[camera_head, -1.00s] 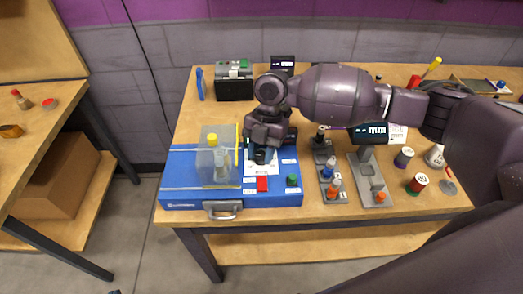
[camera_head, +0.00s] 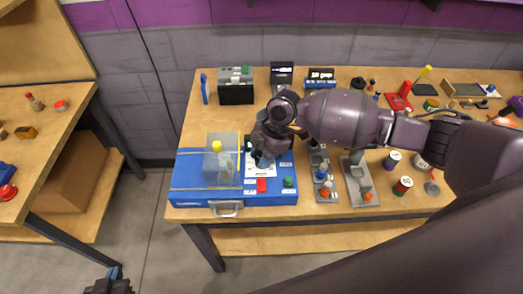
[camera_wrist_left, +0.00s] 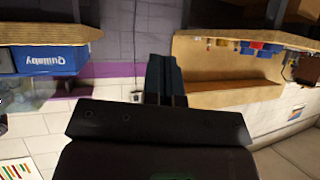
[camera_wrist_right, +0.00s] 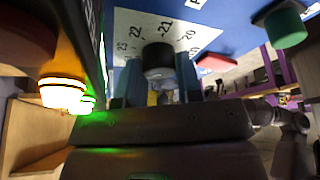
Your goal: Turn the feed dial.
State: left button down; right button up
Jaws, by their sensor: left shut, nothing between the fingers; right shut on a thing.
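The feed dial (camera_wrist_right: 158,60) is a dark round knob on a white scale card (camera_wrist_right: 178,30) with printed numbers around 20 to 23, in the right wrist view. My right gripper (camera_wrist_right: 160,90) is shut on the dial, one finger on each side. In the head view the right gripper (camera_head: 262,156) reaches down onto the blue machine (camera_head: 205,197) and mostly hides the knob; the white card (camera_head: 261,171) shows below it. My left gripper (camera_head: 110,278) is at the bottom left over the floor, off the table; its fingers are together and empty in the left wrist view (camera_wrist_left: 165,80).
On the blue machine, a clear cover with a yellow knob (camera_head: 216,146) stands left of the dial; a red block (camera_head: 262,185) and green knob (camera_head: 288,182) sit at its front. Grey fixtures (camera_head: 358,183) and spools (camera_head: 402,186) stand to the right. A second table (camera_head: 45,130) is at left.

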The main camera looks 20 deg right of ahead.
pick_arm(q)
jog(key=shift+s+a+f+p, duration=0.2)
jog(key=shift+s+p, duration=0.1)
jog(key=shift+s, duration=0.35)
pick_arm(e)
jog(key=shift+m, duration=0.4)
pick_arm(q)
jog(key=shift+d, duration=0.1)
pick_arm(e)
jog(key=o, duration=0.7)
jog(key=shift+c, duration=0.2)
pick_arm(q)
jog(key=shift+w+r, duration=0.1)
jog(key=shift+r, duration=0.05)
pick_arm(e)
jog(key=shift+r, duration=0.1)
pick_arm(q)
jog(key=shift+w+b, duration=0.15)
jog(key=shift+b, duration=0.2)
pick_arm(e)
jog(key=s+v, duration=0.1)
jog(key=v, duration=0.9)
jog(key=shift+w+d+r, duration=0.25)
jog(key=shift+w+r, duration=0.05)
jog(key=shift+w, duration=0.1)
